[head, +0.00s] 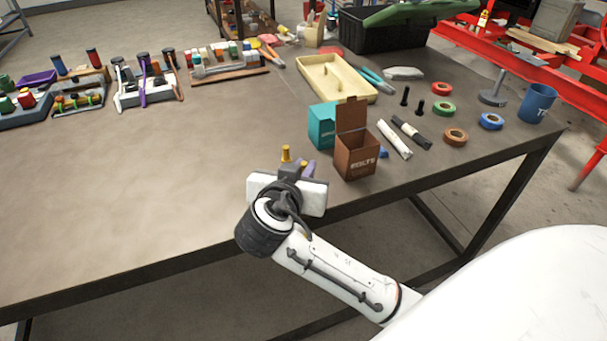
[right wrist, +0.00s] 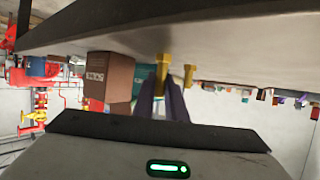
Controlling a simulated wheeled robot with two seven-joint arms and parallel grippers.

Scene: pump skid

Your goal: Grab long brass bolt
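Two brass bolts stand on the table near its front edge. The rear one (head: 286,153) stands clear, left of the brown box, and also shows in the right wrist view (right wrist: 188,75). The other bolt (head: 303,164) is at my right gripper's purple fingers; in the right wrist view this bolt (right wrist: 163,68) shows at the tips of my right gripper (right wrist: 162,88), partly hidden between them. I cannot tell whether the fingers touch it or which bolt is longer. My left gripper is out of view.
A brown open box (head: 356,158) marked "BOLTS" and a teal box (head: 321,128) stand just right of the bolts. Two dark bolts (head: 405,97), tape rolls (head: 456,137) and a blue mug (head: 537,103) are further right. The table's left middle is clear.

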